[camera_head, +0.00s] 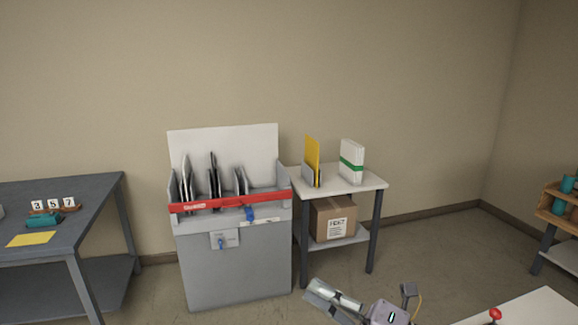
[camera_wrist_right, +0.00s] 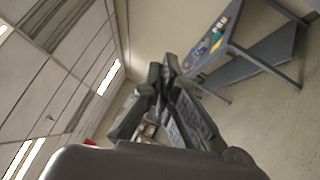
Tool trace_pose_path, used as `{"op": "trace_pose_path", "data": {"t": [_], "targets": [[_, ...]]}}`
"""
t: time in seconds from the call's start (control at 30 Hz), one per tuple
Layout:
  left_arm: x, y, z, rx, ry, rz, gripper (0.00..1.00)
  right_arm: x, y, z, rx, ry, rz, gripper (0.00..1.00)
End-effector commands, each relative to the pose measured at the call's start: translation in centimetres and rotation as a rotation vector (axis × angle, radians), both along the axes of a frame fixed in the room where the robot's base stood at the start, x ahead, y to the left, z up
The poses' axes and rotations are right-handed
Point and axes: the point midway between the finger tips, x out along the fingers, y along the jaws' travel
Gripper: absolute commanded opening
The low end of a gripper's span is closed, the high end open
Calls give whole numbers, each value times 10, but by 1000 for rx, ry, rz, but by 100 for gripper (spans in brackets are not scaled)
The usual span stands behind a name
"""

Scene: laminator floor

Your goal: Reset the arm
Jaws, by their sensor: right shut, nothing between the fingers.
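My right gripper (camera_head: 318,290) is at the bottom centre of the head view, held in front of the grey cabinet and the small side table, apart from both. Its wrist is partly cut off by the lower edge. In the right wrist view the gripper (camera_wrist_right: 170,65) has its fingers together, with nothing between them. That view is tilted strongly, with ceiling panels at left and a table at upper right. My left gripper is not in view.
A grey cabinet (camera_head: 235,268) with a red strap (camera_head: 225,201) holds several upright folders. A side table (camera_head: 368,181) bears a yellow folder (camera_head: 312,158) and a white stack (camera_head: 350,158), with a cardboard box (camera_head: 330,219) below. A dark workbench (camera_head: 85,195) stands left. Floor between is clear.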

Motion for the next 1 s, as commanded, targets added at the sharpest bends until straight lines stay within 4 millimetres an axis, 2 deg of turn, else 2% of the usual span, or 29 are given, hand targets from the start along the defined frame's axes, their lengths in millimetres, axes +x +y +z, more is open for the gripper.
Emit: {"op": "trace_pose_path", "data": {"t": [0.07, 0.17, 0.27, 0.37, 0.4, 0.5, 0.6, 0.7, 0.8, 1.0], "targets": [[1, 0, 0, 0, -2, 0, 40, 9, -18, 8, 212, 114, -137, 0], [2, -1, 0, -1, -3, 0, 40, 22, -55, -1, 447, 293, -335, 0], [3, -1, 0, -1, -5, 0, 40, 25, -97, -37, 640, 510, -545, 0], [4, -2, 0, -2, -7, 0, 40, 11, -134, -93, 787, 759, -760, 0], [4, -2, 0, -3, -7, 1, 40, 0, -145, -119, 833, 867, -847, 0], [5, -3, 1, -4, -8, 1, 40, -40, -163, -180, 906, 1127, -1038, 0], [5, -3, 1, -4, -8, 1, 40, -84, -168, -224, 930, 1342, -1179, 0], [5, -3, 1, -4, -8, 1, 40, -123, -167, -253, 928, 1512, -1280, 0], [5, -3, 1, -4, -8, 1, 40, -159, -164, -273, 914, 1655, -1358, 0], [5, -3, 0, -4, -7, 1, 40, -226, -152, -296, 864, 1904, -1475, 0]]}}
